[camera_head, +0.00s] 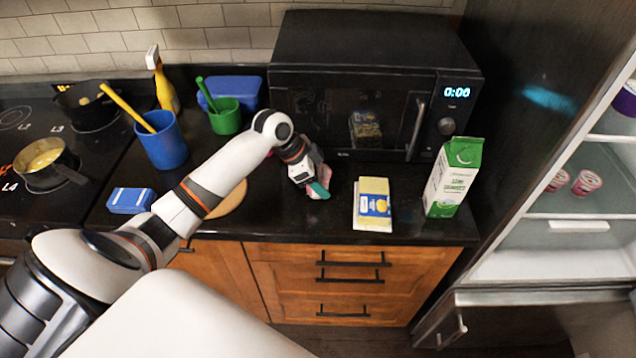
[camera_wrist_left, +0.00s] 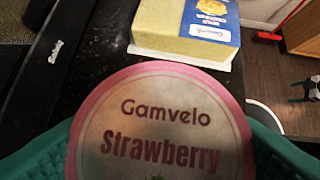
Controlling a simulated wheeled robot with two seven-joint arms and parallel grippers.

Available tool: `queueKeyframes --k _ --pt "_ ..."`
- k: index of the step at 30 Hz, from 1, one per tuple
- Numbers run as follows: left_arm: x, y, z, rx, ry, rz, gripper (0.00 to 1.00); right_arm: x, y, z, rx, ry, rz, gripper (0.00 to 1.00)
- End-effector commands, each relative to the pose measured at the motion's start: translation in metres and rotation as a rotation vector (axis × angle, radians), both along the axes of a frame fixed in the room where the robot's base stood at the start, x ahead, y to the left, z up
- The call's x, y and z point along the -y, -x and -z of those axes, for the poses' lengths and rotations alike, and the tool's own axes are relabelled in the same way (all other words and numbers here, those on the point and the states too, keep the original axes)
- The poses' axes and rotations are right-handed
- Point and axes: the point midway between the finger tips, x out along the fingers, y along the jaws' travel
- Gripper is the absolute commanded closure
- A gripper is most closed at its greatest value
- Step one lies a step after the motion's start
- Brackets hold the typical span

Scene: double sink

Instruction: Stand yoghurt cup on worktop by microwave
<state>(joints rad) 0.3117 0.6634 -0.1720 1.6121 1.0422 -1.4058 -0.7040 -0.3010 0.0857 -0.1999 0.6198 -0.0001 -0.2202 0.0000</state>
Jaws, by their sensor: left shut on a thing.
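The yoghurt cup (camera_wrist_left: 160,125) fills the lower middle of the left wrist view, with a pink rim and a lid reading "Gamvelo Strawberry". My left gripper (camera_head: 318,189) is shut on it, with teal fingers on both sides of the cup. In the head view only a little pink of the cup (camera_head: 313,193) shows at the fingertips, low over the worktop (camera_head: 285,222) in front of the microwave (camera_head: 375,90). Whether the cup's base touches the worktop is hidden. My right gripper is not in view.
A yellow block in a pack (camera_head: 374,200) and a green-white carton (camera_head: 453,178) stand to the right of the cup. A round wooden board (camera_head: 236,198) lies to the left, partly behind my arm. An open fridge with more cups (camera_head: 586,182) is at the right.

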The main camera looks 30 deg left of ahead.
Motion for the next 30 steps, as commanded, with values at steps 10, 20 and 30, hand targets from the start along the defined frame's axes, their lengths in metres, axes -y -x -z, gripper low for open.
queueKeyframes --k 10,20,30 --pt "0.001 0.000 0.032 0.001 0.001 0.000 0.66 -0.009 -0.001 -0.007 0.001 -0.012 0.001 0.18" --pt "0.001 0.000 0.035 -0.002 0.000 0.000 0.28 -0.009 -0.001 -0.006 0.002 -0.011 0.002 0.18" --pt "0.000 0.001 0.034 -0.002 0.000 0.000 0.18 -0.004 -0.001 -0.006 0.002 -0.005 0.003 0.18"
